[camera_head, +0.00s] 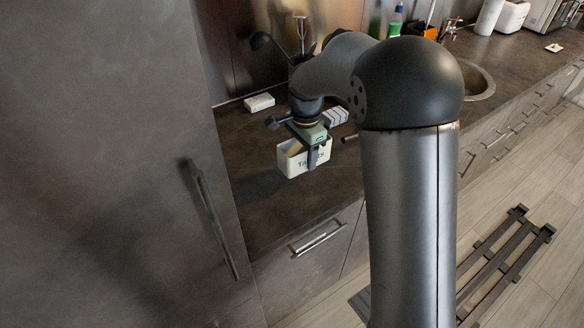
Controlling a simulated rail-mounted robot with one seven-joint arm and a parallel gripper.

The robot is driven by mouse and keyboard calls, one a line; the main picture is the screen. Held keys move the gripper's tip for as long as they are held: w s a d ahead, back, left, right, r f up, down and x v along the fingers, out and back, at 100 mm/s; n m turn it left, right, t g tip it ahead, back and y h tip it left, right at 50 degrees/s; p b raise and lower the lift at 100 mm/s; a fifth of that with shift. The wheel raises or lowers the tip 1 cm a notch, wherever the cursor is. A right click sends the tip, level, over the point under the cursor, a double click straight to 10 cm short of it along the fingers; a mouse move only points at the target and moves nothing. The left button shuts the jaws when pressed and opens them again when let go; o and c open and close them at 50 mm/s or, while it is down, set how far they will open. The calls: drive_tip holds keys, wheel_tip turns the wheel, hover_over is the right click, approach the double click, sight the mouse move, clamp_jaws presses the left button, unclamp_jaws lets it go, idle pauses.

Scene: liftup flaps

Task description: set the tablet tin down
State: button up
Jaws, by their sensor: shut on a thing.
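The tablet tin (293,164) is a white, box-shaped tin with dark lettering that begins "Ta". My gripper (312,157) is shut on it, with one finger across its front right side. The tin is upright, over the left part of the dark countertop (255,210). A dark shadow lies on the counter to its left. I cannot tell whether its base touches the counter. The tin's back and right side are partly hidden by the gripper.
A small white box (259,102) lies behind, near the wall. A white striped item (335,117) sits just behind the gripper. A tall cabinet (110,160) with a long handle stands at left. The sink (478,82) is at right. The counter in front of the tin is clear.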

sight(293, 181)
drive_tip(key=shift+s+a+f, duration=0.2)
drive_tip(key=shift+a+f, duration=0.8)
drive_tip(key=shift+f, duration=0.25)
drive_tip(key=f, duration=0.3)
drive_tip(key=shift+a+f+p, duration=0.1)
drive_tip(key=shift+a+p, duration=0.3)
drive_tip(key=shift+f, duration=0.4)
drive_tip(key=shift+f, duration=0.1)
drive_tip(key=o, duration=1.2)
